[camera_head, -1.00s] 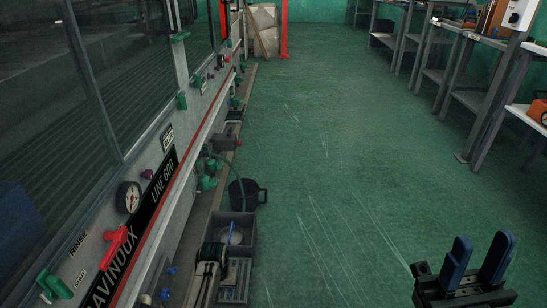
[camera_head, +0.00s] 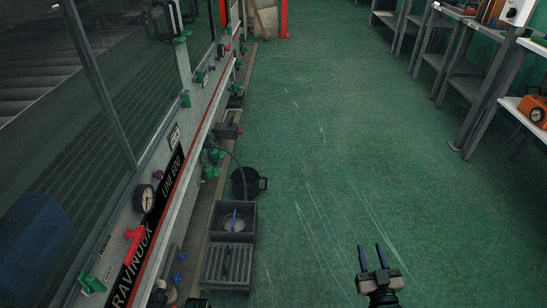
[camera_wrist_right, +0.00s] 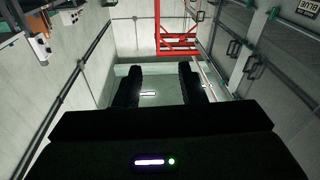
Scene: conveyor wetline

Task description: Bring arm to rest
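My right gripper (camera_head: 371,246) is at the lower right of the head view, above the green floor. Its two blue fingers stand apart with nothing between them. In the right wrist view its dark fingers (camera_wrist_right: 158,82) are also spread, with an empty gap. Only a dark sliver, which seems to be part of my left arm, shows at the bottom edge of the head view, left of centre. The left gripper's fingers cannot be made out there.
A long machine with a gauge (camera_head: 144,198) and a red lever (camera_head: 134,242) runs along the left. A grey crate (camera_head: 250,212) and a black bucket (camera_head: 260,185) stand beside it. Shelving with an orange device (camera_head: 534,111) lines the right. The middle floor is clear.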

